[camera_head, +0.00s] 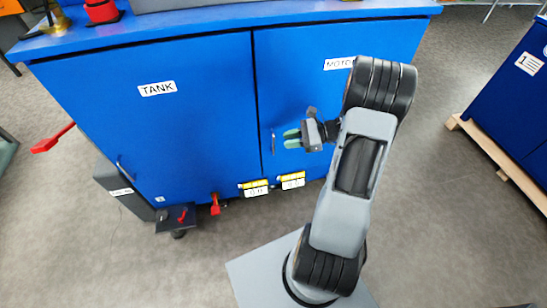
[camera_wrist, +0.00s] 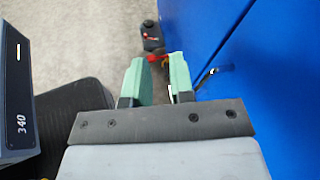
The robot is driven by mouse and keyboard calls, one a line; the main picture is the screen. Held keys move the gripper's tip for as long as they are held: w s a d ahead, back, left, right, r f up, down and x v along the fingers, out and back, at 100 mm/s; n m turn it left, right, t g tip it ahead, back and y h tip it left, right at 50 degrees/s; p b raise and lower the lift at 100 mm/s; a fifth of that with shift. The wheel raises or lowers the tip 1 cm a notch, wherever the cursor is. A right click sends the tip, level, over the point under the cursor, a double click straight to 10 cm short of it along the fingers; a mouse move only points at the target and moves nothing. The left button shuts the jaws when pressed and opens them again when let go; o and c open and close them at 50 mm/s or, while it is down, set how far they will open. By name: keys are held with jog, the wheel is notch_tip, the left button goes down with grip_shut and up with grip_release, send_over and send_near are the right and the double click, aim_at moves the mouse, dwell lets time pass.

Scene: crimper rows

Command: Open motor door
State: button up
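The motor door (camera_head: 310,85) is the right blue door of the cabinet, with a white label (camera_head: 340,63) partly hidden by my arm. It looks shut. Its small handle (camera_head: 273,141) is near its left edge, and it also shows in the wrist view (camera_wrist: 207,76) just right of my fingertips. My gripper (camera_head: 291,139) is in front of the door, to the right of the handle in the head view. Its green fingers (camera_wrist: 161,78) are apart with nothing between them. Whether a finger touches the handle I cannot tell.
The tank door (camera_head: 150,110) is on the left and looks shut. A red lever (camera_head: 53,138) sticks out at the cabinet's left side. Yellow-and-white tags (camera_head: 254,188) are at the bottom edge. Another blue cabinet (camera_head: 520,100) on a wooden pallet stands right. Grey floor is clear between.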

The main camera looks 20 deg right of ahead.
jog(key=d+f+m+t+b, duration=0.4)
jog(key=d+f+m+t, duration=0.3)
jog(key=f, duration=0.4)
jog(key=b, duration=0.3)
send_over(273, 154)
jog(key=shift+w+d+h, duration=0.2)
jog(key=shift+w+h, duration=0.05)
jog(key=shift+h, duration=0.15)
jog(key=shift+c, duration=0.5)
grip_shut()
